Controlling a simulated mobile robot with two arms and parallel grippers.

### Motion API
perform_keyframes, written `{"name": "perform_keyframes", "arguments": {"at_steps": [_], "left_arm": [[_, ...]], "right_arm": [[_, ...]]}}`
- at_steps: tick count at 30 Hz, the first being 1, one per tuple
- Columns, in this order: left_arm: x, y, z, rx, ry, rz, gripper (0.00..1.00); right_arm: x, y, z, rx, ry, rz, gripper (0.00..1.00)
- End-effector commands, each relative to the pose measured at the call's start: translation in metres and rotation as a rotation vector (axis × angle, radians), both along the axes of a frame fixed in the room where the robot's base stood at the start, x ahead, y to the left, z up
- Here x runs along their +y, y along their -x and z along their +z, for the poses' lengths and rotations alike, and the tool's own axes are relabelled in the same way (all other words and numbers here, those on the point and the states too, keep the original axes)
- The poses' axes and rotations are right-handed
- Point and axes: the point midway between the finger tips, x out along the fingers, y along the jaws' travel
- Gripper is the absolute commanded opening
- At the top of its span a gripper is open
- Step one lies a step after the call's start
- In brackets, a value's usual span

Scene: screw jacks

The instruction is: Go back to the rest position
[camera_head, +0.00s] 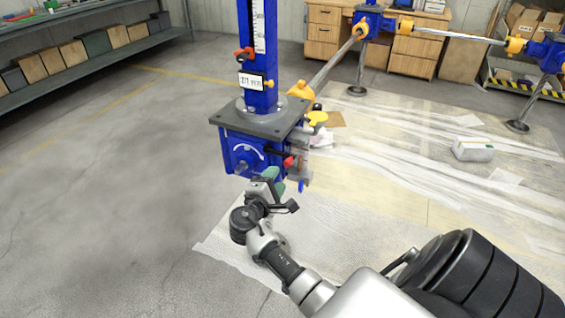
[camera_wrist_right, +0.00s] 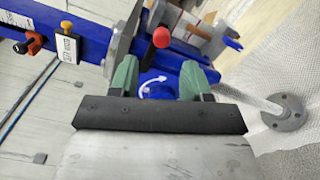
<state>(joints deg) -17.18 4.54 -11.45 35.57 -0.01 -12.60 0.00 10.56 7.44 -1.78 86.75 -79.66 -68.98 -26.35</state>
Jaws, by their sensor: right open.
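My right gripper (camera_head: 267,182) has green fingers. It is just below and in front of the blue gearbox (camera_head: 232,152) of the screw jack. In the right wrist view the gripper (camera_wrist_right: 160,78) is open, its fingers apart. A blue part with a white curved arrow (camera_wrist_right: 156,85) shows between them, and I cannot tell if they touch it. A lever with a red knob (camera_head: 289,161) sticks out at the gearbox's right side. The knob also shows above the fingers in the wrist view (camera_wrist_right: 161,38). My left gripper is not in view.
The jack's blue column (camera_head: 257,60) rises above a grey plate (camera_head: 262,119). Shafts lead to other blue jack units at the back right. A white box (camera_head: 473,149) lies on the sheeting. Shelves with boxes (camera_head: 74,52) stand at the left. The grey floor at left is clear.

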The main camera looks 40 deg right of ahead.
Motion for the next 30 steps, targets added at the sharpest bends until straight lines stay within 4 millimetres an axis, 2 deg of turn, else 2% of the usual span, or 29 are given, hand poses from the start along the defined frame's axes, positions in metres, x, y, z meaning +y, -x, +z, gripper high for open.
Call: {"name": "perform_keyframes", "arguments": {"at_steps": [3,7,24,26,28,30], "left_arm": [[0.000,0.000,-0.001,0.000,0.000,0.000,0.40],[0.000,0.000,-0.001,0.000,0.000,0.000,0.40],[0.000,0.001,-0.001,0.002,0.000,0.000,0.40],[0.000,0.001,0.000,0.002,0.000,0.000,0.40],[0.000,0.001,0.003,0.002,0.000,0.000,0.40],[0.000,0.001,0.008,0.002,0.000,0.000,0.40]], "right_arm": [[0.014,0.006,-0.001,0.000,0.000,0.001,0.48],[0.021,0.009,0.000,0.001,0.001,0.000,0.48],[0.022,0.009,-0.001,0.002,-0.001,0.002,0.48],[0.023,0.008,-0.008,0.013,-0.014,0.013,0.48],[0.026,0.008,-0.027,0.044,-0.054,0.046,0.48],[0.032,0.010,-0.059,0.092,-0.128,0.097,0.48]]}}
